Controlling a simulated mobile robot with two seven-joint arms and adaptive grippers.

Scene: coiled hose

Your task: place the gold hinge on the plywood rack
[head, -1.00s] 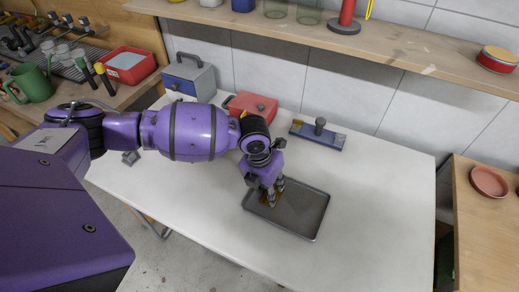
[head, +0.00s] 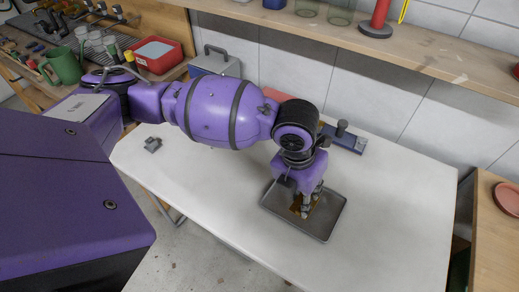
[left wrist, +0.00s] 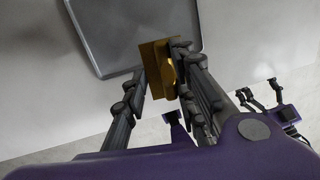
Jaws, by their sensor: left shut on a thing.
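The gold hinge (left wrist: 158,65) is between the fingers of my left gripper (left wrist: 160,85), which is shut on it. In the head view the hinge (head: 296,206) shows as a small gold patch at my left gripper (head: 308,209), over the dark grey tray (head: 325,222). I cannot tell whether the hinge touches the tray. My right gripper (left wrist: 258,88) shows small at the right of the left wrist view, fingers apart, and seems empty. A plywood-coloured wall shelf (head: 440,60) runs along the back; I cannot tell whether it is the rack.
On the white table (head: 390,210) stand a blue item with a dark knob (head: 345,138), a grey toolbox (head: 215,66), a partly hidden red box (head: 282,75) and a small grey part (head: 152,144). A wooden bench (head: 490,240) with a reddish dish is at right. The table's right side is clear.

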